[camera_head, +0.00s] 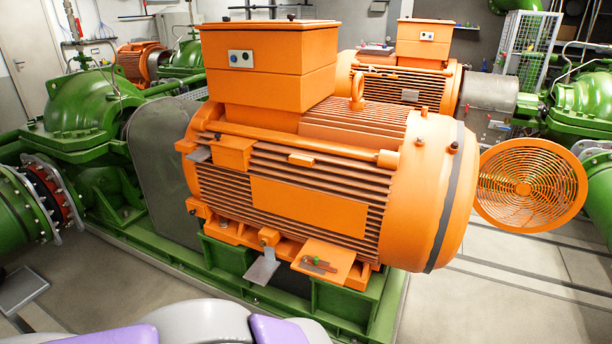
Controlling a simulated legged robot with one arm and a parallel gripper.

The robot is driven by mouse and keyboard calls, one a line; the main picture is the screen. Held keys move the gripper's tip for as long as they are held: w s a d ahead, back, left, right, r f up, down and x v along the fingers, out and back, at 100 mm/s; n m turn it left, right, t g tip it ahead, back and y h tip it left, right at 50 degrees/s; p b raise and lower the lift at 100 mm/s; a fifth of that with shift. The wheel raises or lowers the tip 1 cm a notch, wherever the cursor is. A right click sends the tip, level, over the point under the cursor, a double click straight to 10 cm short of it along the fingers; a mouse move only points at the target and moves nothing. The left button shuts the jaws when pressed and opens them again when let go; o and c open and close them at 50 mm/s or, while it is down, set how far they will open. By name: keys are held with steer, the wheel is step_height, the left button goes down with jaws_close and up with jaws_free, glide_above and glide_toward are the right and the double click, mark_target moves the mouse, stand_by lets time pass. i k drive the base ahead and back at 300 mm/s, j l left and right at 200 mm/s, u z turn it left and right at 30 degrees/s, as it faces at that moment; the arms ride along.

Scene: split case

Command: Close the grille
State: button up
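The grille (530,186) is a round orange disc of concentric rings with spokes and a solid hub. It stands swung out to the right of the large orange motor (309,205), apart from most of the motor's end. Its left edge meets or lies close behind the rim of the motor's rounded end cover (428,190); the hinge itself is hidden. The motor's end opening faces away from me and is not visible. My gripper is not in view; only parts of my own body, grey and purple, show along the bottom edge.
The motor stands on a green base frame (345,303). An orange plate with a small tool (318,264) juts from its lower front. Floor is open at the lower right (500,300). Green pumps (85,105) and pipes stand left, and a second orange motor (410,75) behind.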

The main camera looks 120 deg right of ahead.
mark_target(523, 189)
steer(key=z, duration=4.9)
steer(key=i+l, duration=0.35)
steer(key=i+l+z, duration=0.1)
steer(key=i+l, duration=0.2)
steer(key=i, duration=0.2)
steer(key=i+l, duration=0.3)
steer(key=i, duration=0.15)
steer(key=i+l+z, duration=0.1)
steer(key=i+l, duration=0.2)
steer(key=i, duration=0.15)
steer(key=i+l, duration=0.25)
steer(key=i, duration=0.2)
steer(key=i+l+z, duration=0.1)
steer(key=i+l, duration=0.15)
steer(key=i, duration=0.2)
steer(key=i+l, duration=0.2)
steer(key=i, duration=0.25)
steer(key=i+l+z, duration=0.1)
steer(key=i+l, duration=0.15)
steer(key=i, duration=0.25)
